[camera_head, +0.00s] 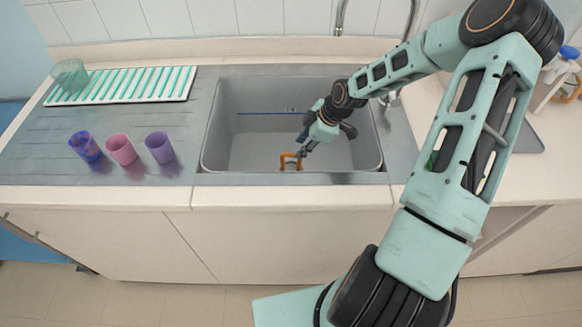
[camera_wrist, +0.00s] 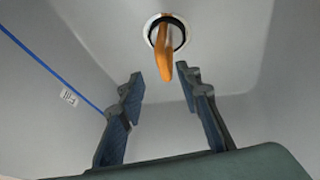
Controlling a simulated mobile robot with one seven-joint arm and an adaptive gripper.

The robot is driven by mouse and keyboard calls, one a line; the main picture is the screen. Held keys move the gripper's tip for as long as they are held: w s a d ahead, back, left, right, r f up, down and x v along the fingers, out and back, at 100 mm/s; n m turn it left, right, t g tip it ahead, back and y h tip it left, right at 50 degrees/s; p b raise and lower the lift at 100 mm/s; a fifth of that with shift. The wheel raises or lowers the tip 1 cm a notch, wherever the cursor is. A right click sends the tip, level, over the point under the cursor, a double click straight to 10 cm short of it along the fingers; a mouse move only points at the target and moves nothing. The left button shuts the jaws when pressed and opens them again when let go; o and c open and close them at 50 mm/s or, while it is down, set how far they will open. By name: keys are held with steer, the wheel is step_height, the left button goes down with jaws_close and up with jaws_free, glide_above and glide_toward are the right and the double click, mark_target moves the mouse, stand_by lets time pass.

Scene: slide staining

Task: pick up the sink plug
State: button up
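The sink plug (camera_wrist: 164,58) has an orange handle and sits at the drain on the sink floor. In the head view its orange handle (camera_head: 290,162) shows near the front of the basin, just below my gripper. My gripper (camera_head: 302,148) reaches down into the sink (camera_head: 245,145). In the wrist view my gripper (camera_wrist: 160,84) is open, with its two fingers apart and nothing between them. The handle lies ahead of the fingertips, roughly in line with the gap. I cannot tell from the views whether the fingers touch it.
Three cups stand left of the sink: a blue one (camera_head: 85,146), a pink one (camera_head: 121,149) and a purple one (camera_head: 159,147). A striped rack (camera_head: 125,86) with a green glass (camera_head: 70,74) is behind them. The sink walls surround my gripper.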

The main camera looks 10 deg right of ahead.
mark_target(293, 154)
steer(key=shift+a+x, duration=0.1)
steer(key=shift+x, duration=1.25)
steer(key=shift+a+x, duration=0.15)
steer(key=shift+x, duration=1.2)
steer(key=shift+s, duration=0.1)
steer(key=shift+r, duration=0.1)
steer(key=shift+c, duration=0.5)
jaws_close()
